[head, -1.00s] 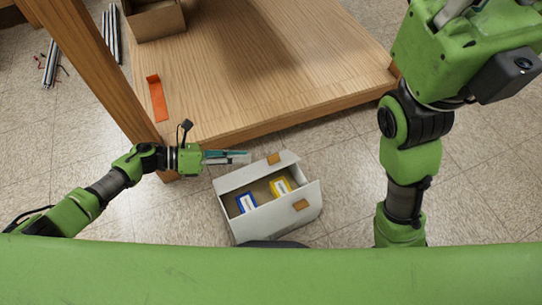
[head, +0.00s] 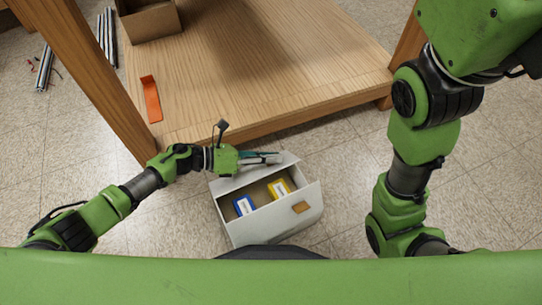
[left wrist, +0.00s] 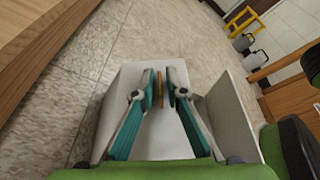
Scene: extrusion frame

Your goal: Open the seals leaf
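A white box (head: 262,233) stands on the floor in front of the wooden table. Its top is partly uncovered between a far white leaf (head: 226,184) and a near white leaf (head: 279,212). The near leaf bears a brown tab (head: 301,207). I cannot read which leaf is the seals leaf. My left gripper (head: 277,158) is over the far leaf and hides its tab in the head view. In the left wrist view a brown tab (left wrist: 160,88) stands between its two open fingers (left wrist: 160,82), with narrow gaps beside it. My right gripper is out of view.
Inside the box are a blue pack (head: 243,205) and a yellow pack (head: 279,189). The wooden table (head: 250,80) stands close behind the box, with an orange tray (head: 151,98) and a cardboard box (head: 148,20) on it. The floor right of the box is free.

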